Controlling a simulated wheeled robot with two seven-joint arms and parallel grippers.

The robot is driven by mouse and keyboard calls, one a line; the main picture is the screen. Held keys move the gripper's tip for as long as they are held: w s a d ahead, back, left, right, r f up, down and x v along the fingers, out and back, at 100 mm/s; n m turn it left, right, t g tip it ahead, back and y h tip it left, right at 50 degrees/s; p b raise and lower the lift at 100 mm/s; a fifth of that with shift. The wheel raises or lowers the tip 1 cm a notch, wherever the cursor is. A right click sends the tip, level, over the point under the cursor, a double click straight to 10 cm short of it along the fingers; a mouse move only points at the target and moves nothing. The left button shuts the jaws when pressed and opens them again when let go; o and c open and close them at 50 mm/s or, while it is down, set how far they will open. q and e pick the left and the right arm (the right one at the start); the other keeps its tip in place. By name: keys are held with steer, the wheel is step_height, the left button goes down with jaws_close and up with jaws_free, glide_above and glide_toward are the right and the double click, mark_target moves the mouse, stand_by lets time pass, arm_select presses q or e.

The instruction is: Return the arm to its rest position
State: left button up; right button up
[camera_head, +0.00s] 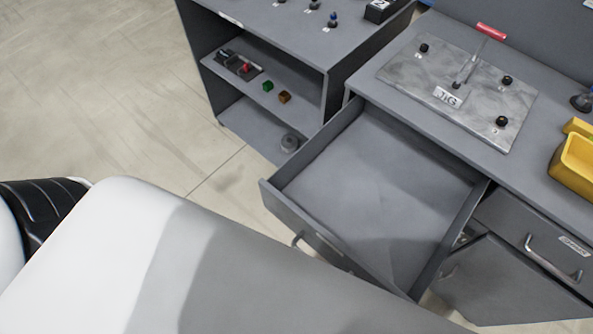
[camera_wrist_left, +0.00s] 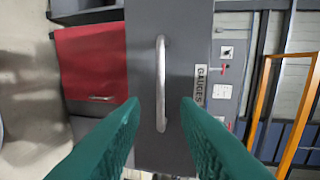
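My left gripper (camera_wrist_left: 159,103) shows in the left wrist view as two green ridged fingers, spread apart with nothing held between them. Past the fingertips is a grey panel (camera_wrist_left: 190,150) with a vertical silver handle (camera_wrist_left: 161,70) and a label reading GAUGES. The handle lines up with the gap between the fingers; neither finger visibly touches it. In the head view a large white and grey arm link of mine crosses the lower left. Neither gripper shows in the head view, and my right gripper is in no view.
An empty grey drawer (camera_head: 270,200) stands pulled out in the head view. A bench with a JIG plate (camera_head: 400,72) and yellow bin (camera_head: 575,180) is at right. A shelf unit (camera_head: 270,48) with small parts stands behind. Open floor (camera_head: 100,90) lies left.

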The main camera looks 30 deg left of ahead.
arm_select(q)
steer(key=shift+s+a+r, duration=0.15)
steer(key=shift+s, duration=0.5)
